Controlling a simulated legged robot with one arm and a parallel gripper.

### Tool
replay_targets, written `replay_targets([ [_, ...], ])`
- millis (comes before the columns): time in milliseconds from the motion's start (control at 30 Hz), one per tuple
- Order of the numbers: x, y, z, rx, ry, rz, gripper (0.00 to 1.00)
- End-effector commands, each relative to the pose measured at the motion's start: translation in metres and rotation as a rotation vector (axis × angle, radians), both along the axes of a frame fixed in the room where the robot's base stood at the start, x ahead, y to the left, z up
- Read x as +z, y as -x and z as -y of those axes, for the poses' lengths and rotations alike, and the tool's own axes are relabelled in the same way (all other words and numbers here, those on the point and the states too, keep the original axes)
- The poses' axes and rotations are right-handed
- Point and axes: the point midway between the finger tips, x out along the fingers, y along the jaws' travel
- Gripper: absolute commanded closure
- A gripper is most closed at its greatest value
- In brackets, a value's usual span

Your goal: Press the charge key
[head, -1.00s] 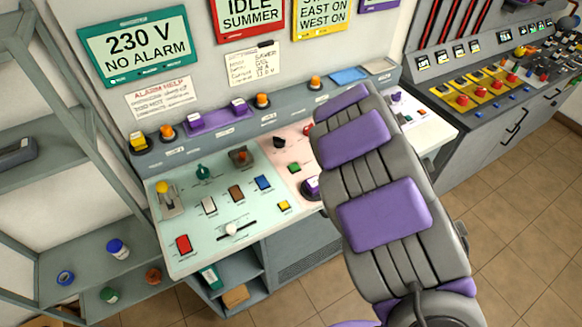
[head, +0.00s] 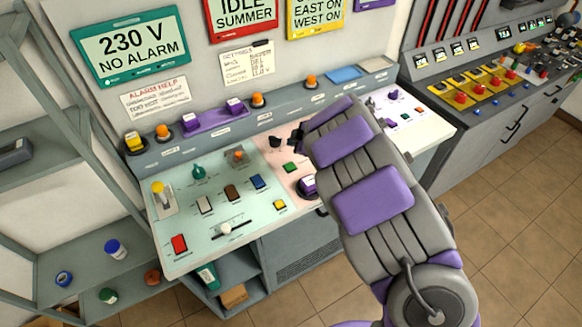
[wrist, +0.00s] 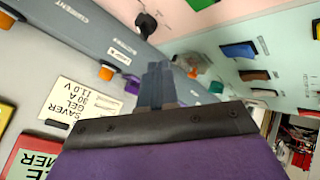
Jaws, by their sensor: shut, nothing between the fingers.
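No label reading "charge" can be made out, so I cannot tell which key is the charge key. The console's keys include a red one (head: 179,244), a white one (head: 204,204), a brown one (head: 231,194), a blue one (head: 257,181), a yellow one (head: 279,205) and a green one (head: 290,167). My gripper (head: 298,138) is over the back of the pink section, right of a black knob (head: 275,142). In the wrist view my gripper (wrist: 158,82) is shut and empty, with the blue key (wrist: 238,49) and brown key (wrist: 254,75) beyond it. My arm hides part of the console.
Orange lamps (head: 257,100) and a purple block (head: 212,118) line the raised back ledge. A yellow-knobbed lever (head: 159,188) and a white slider (head: 226,228) stand on the green section. Grey shelves (head: 40,138) are at left. Another console (head: 470,98) is at right.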

Motion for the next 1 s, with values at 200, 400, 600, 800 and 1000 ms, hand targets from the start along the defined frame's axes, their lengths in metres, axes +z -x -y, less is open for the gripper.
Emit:
replay_targets([
  [200, -0.022, 0.0, -0.005, 0.002, 0.004, 0.001, 1.0],
  [400, -0.041, 0.0, -0.004, 0.002, 0.004, 0.002, 1.0],
  [600, -0.059, 0.0, -0.001, 0.001, 0.001, 0.002, 1.0],
  [800, -0.078, 0.0, -0.002, 0.001, 0.0, -0.002, 1.0],
  [1000, -0.083, 0.001, -0.004, 0.003, 0.003, 0.0, 1.0],
])
